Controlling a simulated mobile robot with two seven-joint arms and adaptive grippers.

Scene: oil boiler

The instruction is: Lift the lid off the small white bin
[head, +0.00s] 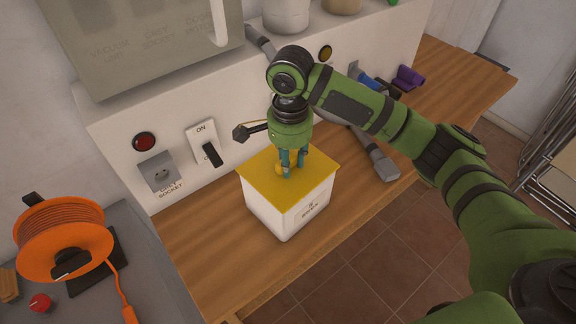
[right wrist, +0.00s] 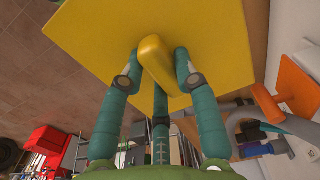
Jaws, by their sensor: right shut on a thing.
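The small white bin (head: 286,208) stands upright on the wooden bench, with a label on its front. Its flat yellow lid (head: 257,169) lies on top of it, with no clear gap to the rim. My right gripper (head: 287,172) comes down from above and is shut on the lid's raised yellow knob. In the right wrist view the fingers (right wrist: 154,77) close on both sides of the knob (right wrist: 160,62), and the lid (right wrist: 215,35) fills the upper part. The bin itself is hidden there. My left gripper is not in view.
The wooden bench (head: 195,255) is clear left of the bin. A grey vacuum nozzle (head: 380,162) lies right of it. Behind are a wall switch (head: 203,143), a grey socket (head: 158,170) and a red button (head: 144,142). An orange cable reel (head: 62,238) stands at left.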

